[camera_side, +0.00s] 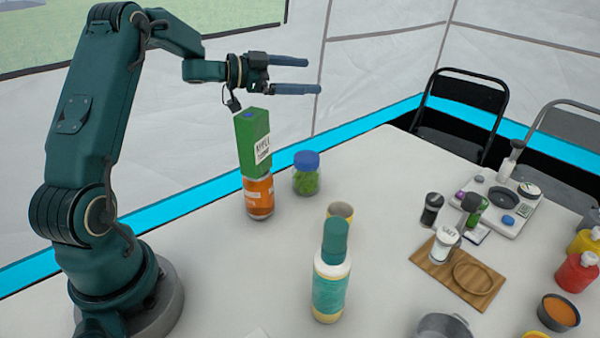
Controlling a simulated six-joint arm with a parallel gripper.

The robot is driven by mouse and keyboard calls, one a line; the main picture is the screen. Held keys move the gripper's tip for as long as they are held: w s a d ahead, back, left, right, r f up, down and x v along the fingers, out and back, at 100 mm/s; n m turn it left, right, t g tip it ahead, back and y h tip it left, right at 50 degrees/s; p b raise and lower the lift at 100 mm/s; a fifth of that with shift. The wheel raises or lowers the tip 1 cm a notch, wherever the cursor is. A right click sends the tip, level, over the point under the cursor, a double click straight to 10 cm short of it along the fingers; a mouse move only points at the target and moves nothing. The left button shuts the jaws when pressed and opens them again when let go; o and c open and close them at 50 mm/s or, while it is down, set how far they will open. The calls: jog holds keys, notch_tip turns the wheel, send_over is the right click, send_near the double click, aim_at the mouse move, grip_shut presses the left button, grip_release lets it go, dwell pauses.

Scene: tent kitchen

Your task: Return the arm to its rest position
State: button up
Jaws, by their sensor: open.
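My gripper (305,76) is at the top middle of the side view, raised well above the table. Its two dark blue-grey fingers point right, lie apart, and have nothing between them. My green arm stands at the left, bent, with its forearm reaching right. Below my gripper, a green carton (253,143) with a white label stands above an orange can (258,197). It appears to rest on the can, though I cannot tell for sure from this angle. The carton and gripper are apart.
A blue-lidded green jar (306,174), a tan cup (341,211) and a green-capped bottle (331,280) stand mid-table (385,195). A wooden board (482,287) with a salt shaker (444,245), a pale tray (516,217), and red and yellow bottles are at the right. Chairs stand behind.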

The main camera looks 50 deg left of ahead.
notch_tip(320, 180, up, 7)
jog(key=w+n+t+y, duration=0.2)
jog(key=n+y, duration=0.2)
jog(key=y, duration=0.1)
jog(key=s+d+r+n+g+y, duration=0.2)
jog(key=s+d+n+g+y, duration=0.15)
jog(key=s+n+y, duration=0.2)
jog(key=s+d+f+g+h, duration=0.1)
jog(key=s+d+f, duration=0.3)
jog(key=s, duration=0.4)
jog(key=s+d+f+m+g+h, duration=0.1)
jog(key=s+d+f+g+h, duration=0.1)
jog(key=s+d+f+g, duration=0.2)
jog(key=s+d+f+g+h, duration=0.2)
jog(key=s+d, duration=0.5)
jog(key=s, duration=0.5)
notch_tip(320, 180, down, 2)
jog(key=shift+f+g, duration=0.1)
jog(key=shift+g, duration=0.35)
jog(key=shift+h, duration=0.25)
